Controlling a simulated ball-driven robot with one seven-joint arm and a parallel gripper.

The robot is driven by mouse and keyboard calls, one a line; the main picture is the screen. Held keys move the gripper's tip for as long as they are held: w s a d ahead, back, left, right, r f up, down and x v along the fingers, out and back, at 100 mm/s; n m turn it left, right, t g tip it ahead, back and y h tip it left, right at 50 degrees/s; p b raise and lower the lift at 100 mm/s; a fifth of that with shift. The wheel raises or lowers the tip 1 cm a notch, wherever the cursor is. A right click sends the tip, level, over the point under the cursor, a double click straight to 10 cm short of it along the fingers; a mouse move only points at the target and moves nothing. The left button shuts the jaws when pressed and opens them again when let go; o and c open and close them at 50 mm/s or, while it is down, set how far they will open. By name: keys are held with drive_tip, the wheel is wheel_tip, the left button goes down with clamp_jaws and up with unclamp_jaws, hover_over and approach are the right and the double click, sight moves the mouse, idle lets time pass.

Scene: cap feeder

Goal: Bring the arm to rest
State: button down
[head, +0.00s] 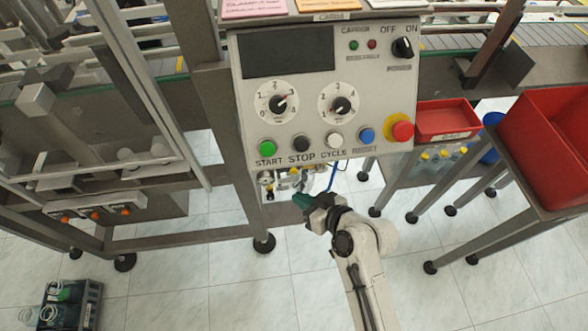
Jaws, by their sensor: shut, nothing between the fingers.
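My arm reaches up from the bottom of the head view, right of the middle. My gripper (300,201) is at its end, with dark teal fingers pointing to the upper left. It is shut and holds nothing. It is just below the lower edge of the control panel (318,120), in front of small pneumatic fittings (285,182). I cannot tell whether it touches them.
The panel has a green start button (267,149), a red emergency button (402,131) and a power knob (402,47). Red bins (447,118) are at the right. A dark crate (90,290) is at lower left. The tiled floor (200,280) is mostly clear.

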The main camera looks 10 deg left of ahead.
drive_tip(key=shift+s+d, duration=0.15)
drive_tip(key=shift+s, duration=0.4)
drive_tip(key=s+d+f+m+g+h, duration=0.1)
drive_tip(key=s+d+m+h, duration=0.15)
drive_tip(key=s+d, duration=0.4)
drive_tip(key=s+d+f+m+g+h, duration=0.1)
drive_tip(key=s+d+h, duration=0.2)
drive_tip(key=d, duration=0.7)
drive_tip(key=s+d+r+m+g+h, duration=0.2)
drive_tip(key=s+d+m+g+h, duration=0.2)
drive_tip(key=s+d, duration=0.8)
drive_tip(key=s+m, duration=0.1)
drive_tip(key=s, duration=0.2)
drive_tip(key=shift+d+r, duration=0.4)
